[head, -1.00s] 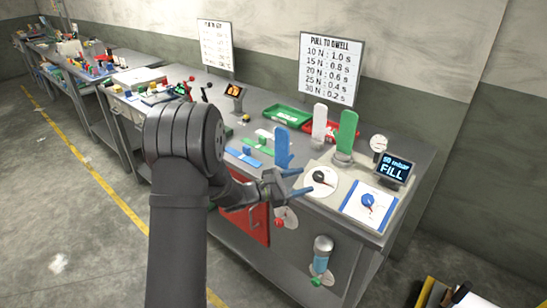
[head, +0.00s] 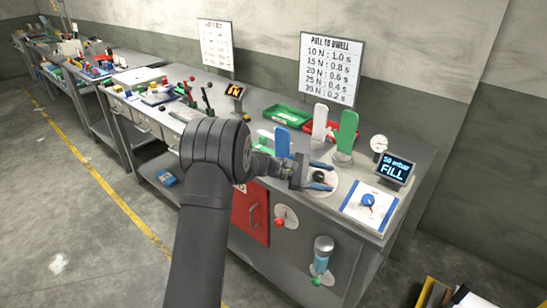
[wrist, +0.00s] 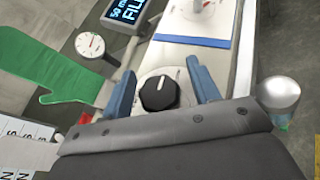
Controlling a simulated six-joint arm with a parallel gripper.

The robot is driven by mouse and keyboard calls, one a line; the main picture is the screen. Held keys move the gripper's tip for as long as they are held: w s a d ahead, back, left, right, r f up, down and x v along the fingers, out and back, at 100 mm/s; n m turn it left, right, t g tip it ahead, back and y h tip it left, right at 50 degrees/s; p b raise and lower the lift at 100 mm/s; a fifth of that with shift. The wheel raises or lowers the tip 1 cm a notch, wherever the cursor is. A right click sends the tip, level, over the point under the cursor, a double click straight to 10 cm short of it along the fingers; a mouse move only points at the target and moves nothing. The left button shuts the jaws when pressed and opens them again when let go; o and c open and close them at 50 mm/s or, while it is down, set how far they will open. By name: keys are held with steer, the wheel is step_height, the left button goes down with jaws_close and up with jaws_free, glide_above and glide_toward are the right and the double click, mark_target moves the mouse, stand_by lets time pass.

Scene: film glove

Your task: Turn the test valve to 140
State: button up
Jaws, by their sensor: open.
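A black knob (head: 320,177) with a pale pointer mark sits on a round white dial on the right part of the bench. In the wrist view the black knob (wrist: 157,93) lies between the two blue fingers of my gripper (wrist: 161,72). The fingers stand apart with a gap on both sides of the knob. In the head view my gripper (head: 325,176) is over the dial and hides part of it. A blue knob (head: 368,200) sits on a white, blue-edged panel to the right. I cannot read dial numbers.
A display reading "50 mbar FILL" (head: 396,169) and a round gauge (head: 379,143) stand behind the blue-knob panel. Upright green (head: 347,132), white (head: 320,125) and blue (head: 282,142) glove shapes stand close behind my gripper. A red door (head: 252,212) is below.

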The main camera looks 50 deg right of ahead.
steer(key=shift+m+y, duration=1.1)
steer(key=v, duration=1.7)
steer(key=shift+w+d+m+y, duration=0.15)
steer(key=shift+d+m+y, duration=0.15)
steer(key=shift+d+y, duration=0.1)
steer(key=shift+f+g, duration=0.2)
steer(key=shift+g, duration=0.1)
steer(key=n+g+h, duration=0.1)
steer(key=n+h, duration=0.2)
steer(key=h, duration=0.1)
glide_toward(373, 210)
steer(key=w+a+r, duration=0.3)
steer(key=w+a, duration=0.1)
steer(key=w, duration=0.2)
steer(key=x, duration=1.1)
steer(key=r+x, duration=0.1)
steer(key=x, duration=0.5)
